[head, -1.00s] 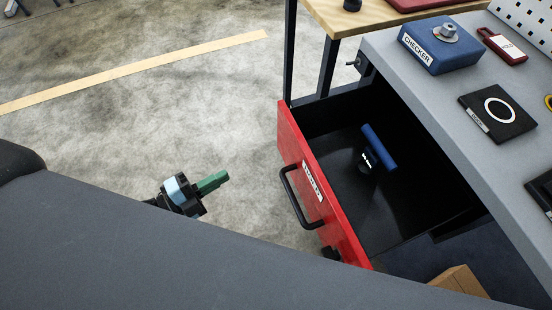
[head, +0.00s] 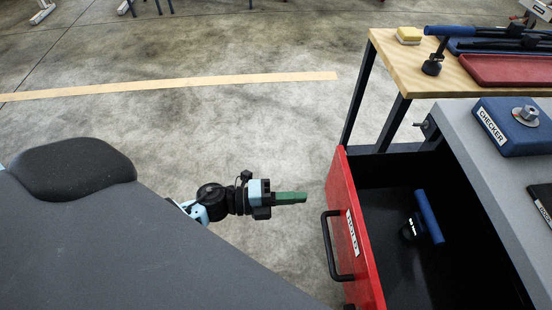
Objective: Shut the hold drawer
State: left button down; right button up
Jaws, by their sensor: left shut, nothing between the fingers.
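The hold drawer (head: 352,228) has a red front with a "HOLD" label and a black handle (head: 331,246). It stands open, pulled out to the left from under the grey bench. A tool with a blue handle (head: 429,217) and a dark head lies inside it. My left gripper (head: 305,197), with green fingers, is shut and empty. It is left of the red front, above and a little short of the handle in the picture, and appears apart from it. My right gripper is not in view.
The grey bench top (head: 463,130) carries a blue checker box (head: 515,127). A wooden table (head: 400,70) behind holds a yellow block (head: 409,35), a blue-handled tool (head: 449,31) and a red tray (head: 508,70). Open concrete floor lies left of the drawer.

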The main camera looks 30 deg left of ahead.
aim_at(335, 196)
pick_arm(q)
jog(key=x, duration=0.6)
jog(key=shift+w+d, duration=0.15)
jog(key=shift+d, duration=0.05)
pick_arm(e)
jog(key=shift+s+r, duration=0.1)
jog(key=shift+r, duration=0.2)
pick_arm(q)
jog(key=shift+d, duration=0.1)
